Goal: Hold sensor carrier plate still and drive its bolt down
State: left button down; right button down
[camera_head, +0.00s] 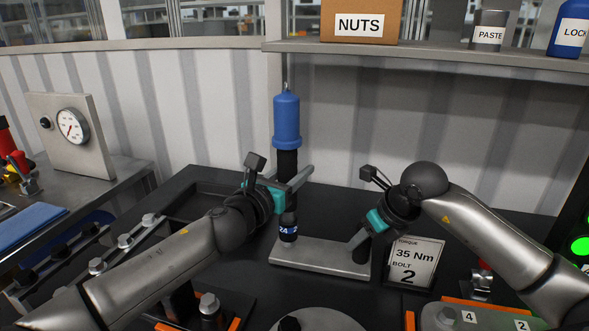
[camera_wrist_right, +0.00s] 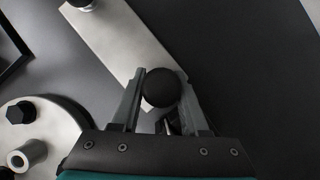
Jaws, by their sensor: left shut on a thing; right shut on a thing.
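The sensor carrier plate (camera_head: 318,258) is a flat, pale metal bar lying on the dark bench. In the right wrist view the plate (camera_wrist_right: 120,42) runs diagonally away from the gripper. My right gripper (camera_head: 360,243) is shut on a round black knob (camera_wrist_right: 160,88) at the plate's right end. My left gripper (camera_head: 292,188) is shut on the black shaft of an upright driver (camera_head: 287,120) with a blue top. The driver's socket (camera_head: 288,231), marked 24, stands over the plate's left end. The bolt is hidden beneath the socket, so its height cannot be seen.
A sign (camera_head: 413,262) reading 35 Nm, bolt 2, stands right of the plate. Round metal flanges with bolts lie in front. A shelf (camera_head: 430,58) with a NUTS box (camera_head: 359,20) crosses behind. A gauge panel (camera_head: 70,130) stands at left.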

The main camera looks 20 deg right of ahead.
pick_arm(q)
jog(key=shift+f, duration=1.15)
dwell(4.3)
jog(key=shift+r, duration=2.3)
pick_arm(e)
jog(key=shift+c, duration=1.7)
grip_release()
jog(key=shift+r, duration=0.1)
jog(key=v, duration=1.1)
jog(key=shift+s+r, duration=0.2)
jog(key=shift+r, duration=0.15)
